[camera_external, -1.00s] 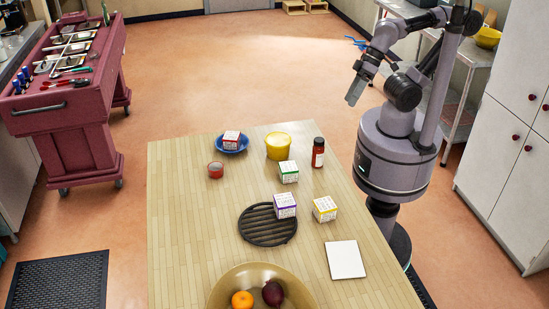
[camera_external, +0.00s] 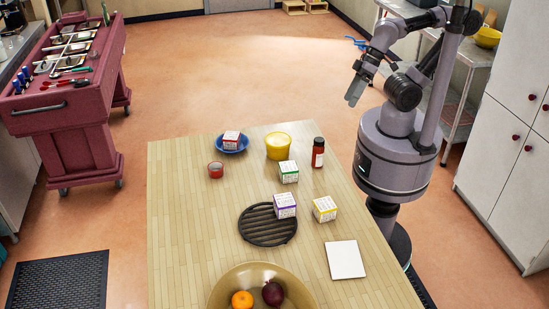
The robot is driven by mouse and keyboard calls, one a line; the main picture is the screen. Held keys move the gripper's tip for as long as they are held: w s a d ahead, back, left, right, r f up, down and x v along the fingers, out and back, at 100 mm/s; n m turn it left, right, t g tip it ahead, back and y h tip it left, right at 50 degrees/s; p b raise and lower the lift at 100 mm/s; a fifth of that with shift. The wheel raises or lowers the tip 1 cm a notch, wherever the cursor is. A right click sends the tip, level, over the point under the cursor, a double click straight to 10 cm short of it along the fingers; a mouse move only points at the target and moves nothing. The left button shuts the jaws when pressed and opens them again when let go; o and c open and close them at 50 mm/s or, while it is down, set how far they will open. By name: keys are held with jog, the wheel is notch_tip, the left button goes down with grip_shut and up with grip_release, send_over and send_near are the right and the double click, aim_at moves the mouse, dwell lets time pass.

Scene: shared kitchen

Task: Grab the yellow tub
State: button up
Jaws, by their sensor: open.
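The yellow tub (camera_external: 278,147) stands upright near the far edge of the wooden table, with a paler yellow top. My gripper (camera_external: 353,97) is open and empty. It hangs in the air to the right of the tub in the picture and higher up, beyond the table's far right corner, apart from everything on the table. The fingers are small in this view and the gap between them is hard to make out.
The table's left side (camera_external: 185,230) is clear.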

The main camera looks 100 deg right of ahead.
jog(key=w+d+r+m+g+p, duration=0.1)
jog(key=w+r+m+g+p, duration=0.15)
jog(key=w, duration=0.35)
jog(key=m+g+h+p, duration=0.2)
jog(key=m+g+p, duration=0.15)
jog(key=m, duration=0.65)
send_over(280, 141)
notch_tip(280, 141, down, 6)
notch_tip(280, 141, down, 12)
jog(key=b, duration=0.4)
jog(key=shift+d+f+b, duration=0.1)
jog(key=shift+f+b, duration=0.1)
jog(key=shift+b, duration=0.1)
jog(key=f+b, duration=0.1)
jog(key=f, duration=0.1)
jog(key=d+f+b, duration=0.1)
jog(key=f, duration=0.2)
jog(key=shift+w+d+f, duration=0.15)
jog(key=shift+d+f, duration=0.05)
jog(key=shift+f, duration=0.15)
jog(key=shift+r, duration=0.2)
jog(key=c, duration=1.5)
